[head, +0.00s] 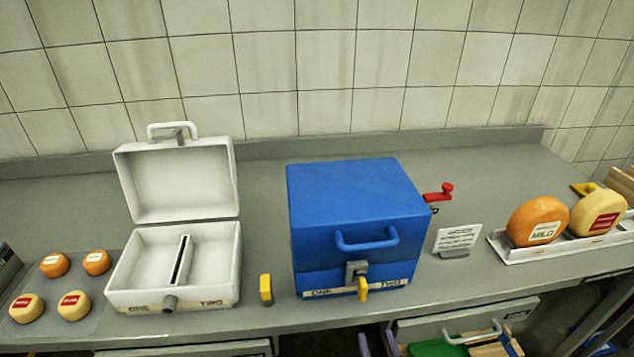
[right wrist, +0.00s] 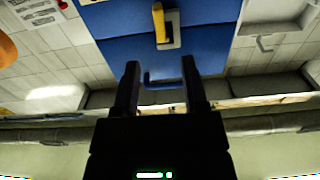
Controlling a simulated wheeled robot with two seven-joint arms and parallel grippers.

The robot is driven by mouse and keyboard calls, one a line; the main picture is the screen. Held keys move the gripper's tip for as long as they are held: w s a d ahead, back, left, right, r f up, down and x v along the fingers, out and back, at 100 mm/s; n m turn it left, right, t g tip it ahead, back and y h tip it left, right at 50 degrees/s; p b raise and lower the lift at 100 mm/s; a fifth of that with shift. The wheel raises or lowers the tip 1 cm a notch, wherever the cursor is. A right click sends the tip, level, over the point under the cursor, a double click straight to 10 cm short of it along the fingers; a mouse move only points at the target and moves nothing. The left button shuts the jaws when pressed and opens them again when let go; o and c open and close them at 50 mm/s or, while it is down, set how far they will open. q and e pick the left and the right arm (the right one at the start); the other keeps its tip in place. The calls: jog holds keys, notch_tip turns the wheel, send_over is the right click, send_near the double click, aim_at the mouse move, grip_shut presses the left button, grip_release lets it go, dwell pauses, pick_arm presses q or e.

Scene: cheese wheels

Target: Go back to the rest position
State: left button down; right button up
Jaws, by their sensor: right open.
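My right gripper (right wrist: 160,68) shows in the right wrist view, its two dark fingers spread apart with nothing gripped. Beyond the fingers is the front of a closed blue box (right wrist: 120,22), upside down in this view. Its blue handle (right wrist: 163,83) appears between the fingers, but the gap to it is hard to judge. In the head view the blue box (head: 345,205) stands on the counter, lid down, with its yellow latch piece (head: 363,290) at the front. I make out neither gripper clearly in the head view.
An open white two-compartment case (head: 120,285) stands left of the blue box. Several small cheeses lie on a grey mat (head: 95,322). A yellow block (head: 266,290) and a sign (head: 457,239) flank the box. Large cheeses stand on a white tray (head: 512,256). Open drawers show below the counter (head: 270,325).

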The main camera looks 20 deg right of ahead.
jog(key=s+a+f+n+g+y+b, duration=0.1)
jog(key=s+a+f+g+y+b, duration=0.2)
jog(key=f, duration=0.7)
jog(key=s+a+f+n+g+y+b, duration=0.15)
jog(key=s+f+g, duration=0.3)
jog(key=f, duration=0.45)
jog(key=s+f+n+g+b, duration=0.1)
jog(key=s+f+g, duration=0.3)
jog(key=s, duration=0.6)
jog(key=s+f+n+g+b, duration=0.1)
jog(key=s+f+n+g, duration=0.1)
jog(key=s+f+g, duration=0.3)
jog(key=s+f, duration=0.4)
jog(key=s, duration=0.2)
jog(key=shift+d+f+h+b, duration=0.15)
jog(key=shift+f+h+b, duration=0.15)
jog(key=shift+h, duration=0.05)
